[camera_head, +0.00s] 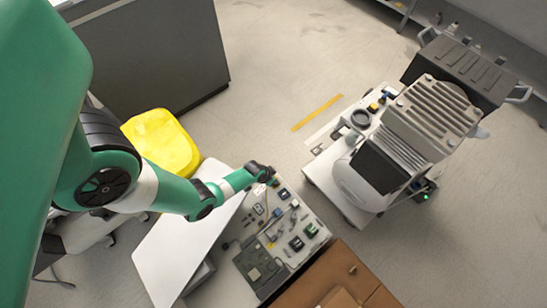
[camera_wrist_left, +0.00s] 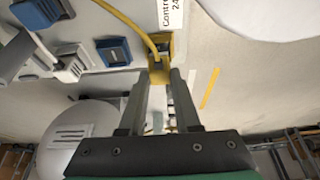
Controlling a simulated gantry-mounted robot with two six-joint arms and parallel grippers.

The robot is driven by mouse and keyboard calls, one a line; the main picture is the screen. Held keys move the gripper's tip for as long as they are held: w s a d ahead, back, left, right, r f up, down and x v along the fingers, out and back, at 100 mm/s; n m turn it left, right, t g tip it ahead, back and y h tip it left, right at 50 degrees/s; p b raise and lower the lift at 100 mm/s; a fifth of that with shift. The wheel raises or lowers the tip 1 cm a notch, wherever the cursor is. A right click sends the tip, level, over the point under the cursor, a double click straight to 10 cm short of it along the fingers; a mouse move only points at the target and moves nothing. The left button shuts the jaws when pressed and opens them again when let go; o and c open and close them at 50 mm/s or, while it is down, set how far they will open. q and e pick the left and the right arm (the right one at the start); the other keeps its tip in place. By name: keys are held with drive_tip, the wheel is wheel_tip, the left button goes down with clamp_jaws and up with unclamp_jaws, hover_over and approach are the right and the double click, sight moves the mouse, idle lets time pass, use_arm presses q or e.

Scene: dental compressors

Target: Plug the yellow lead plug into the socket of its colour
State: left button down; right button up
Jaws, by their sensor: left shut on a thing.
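The yellow lead plug (camera_wrist_left: 159,74) is between the two fingertips of my left gripper (camera_wrist_left: 160,78) in the left wrist view. Its yellow lead (camera_wrist_left: 128,22) curves up and to the left from it. A yellow socket (camera_wrist_left: 168,46) sits on the pale panel just beyond the plug, beside a white label with printed text. The plug overlaps the socket's lower edge in this view; I cannot tell whether it is inserted. In the head view my left gripper (camera_head: 264,174) is at the upper end of the panel, its fingers too small to make out. My right gripper is in neither view.
A blue socket (camera_wrist_left: 114,51) and grey connectors (camera_wrist_left: 68,67) lie left of the plug on the panel. In the head view the equipment panel (camera_head: 283,228) holds several small parts. A wheeled compressor (camera_head: 392,157) stands right, with open floor between.

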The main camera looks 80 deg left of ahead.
use_arm(q)
drive_tip(key=shift+f, duration=0.1)
drive_tip(key=shift+f+b, duration=0.3)
drive_tip(key=shift+b, duration=0.1)
drive_tip(key=shift+f+b, duration=0.4)
drive_tip(key=shift+f, duration=0.05)
idle(0.5)
drive_tip(key=shift+c, duration=1.1)
unclamp_jaws()
drive_tip(key=shift+r, duration=0.1)
wheel_tip(320, 180, up, 7)
drive_tip(key=p, duration=0.7)
